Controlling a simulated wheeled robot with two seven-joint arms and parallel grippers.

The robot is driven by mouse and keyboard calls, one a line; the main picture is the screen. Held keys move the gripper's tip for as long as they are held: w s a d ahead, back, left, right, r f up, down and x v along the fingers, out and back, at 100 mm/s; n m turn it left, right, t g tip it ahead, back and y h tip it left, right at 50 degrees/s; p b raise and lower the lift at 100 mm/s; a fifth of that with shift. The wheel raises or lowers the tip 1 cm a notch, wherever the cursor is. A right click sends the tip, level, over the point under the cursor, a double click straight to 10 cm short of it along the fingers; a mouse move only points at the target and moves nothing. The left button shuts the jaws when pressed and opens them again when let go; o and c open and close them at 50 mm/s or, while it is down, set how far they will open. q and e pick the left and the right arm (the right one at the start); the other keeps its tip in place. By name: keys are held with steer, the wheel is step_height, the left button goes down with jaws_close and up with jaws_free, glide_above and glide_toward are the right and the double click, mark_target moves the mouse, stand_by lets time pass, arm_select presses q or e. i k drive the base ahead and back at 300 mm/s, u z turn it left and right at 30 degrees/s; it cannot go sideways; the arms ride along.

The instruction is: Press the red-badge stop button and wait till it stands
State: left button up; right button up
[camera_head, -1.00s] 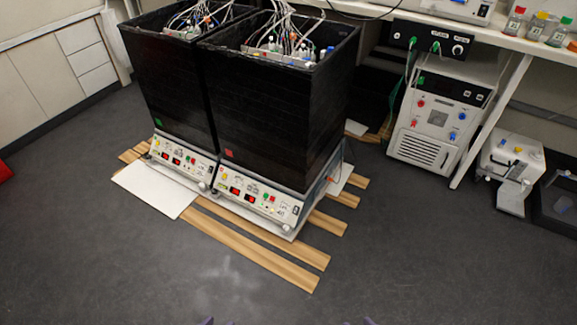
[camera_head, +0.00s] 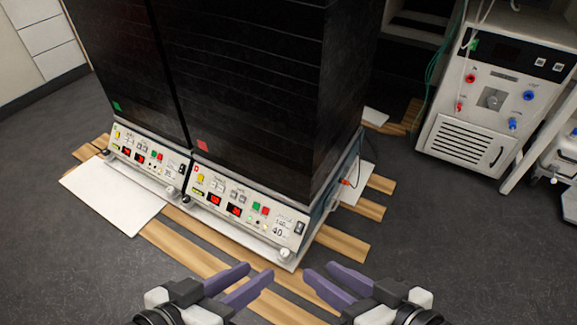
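The red-badge shaker is the right one of two black boxes on white control bases. Its red badge (camera_head: 202,146) is low on the box's front. Its front panel (camera_head: 248,209) has a yellow switch, two lit red displays, a green button (camera_head: 256,206) and a red button (camera_head: 265,210) beside it. Button labels are too small to read. My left gripper (camera_head: 258,271) and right gripper (camera_head: 319,270) are at the bottom of the view, in front of the panel and apart from it. Both have purple fingers, spread with a gap, and are empty.
The left shaker bears a green badge (camera_head: 116,106) and has a similar panel (camera_head: 146,156). A white board (camera_head: 115,198) and wooden slats (camera_head: 190,252) lie on the floor around the bases. A white instrument cabinet (camera_head: 485,100) stands at right. Dark floor is clear at front left.

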mark_target(265, 210)
steer(key=z, duration=1.4)
steer(key=i, duration=1.05)
steer(key=u, duration=1.9)
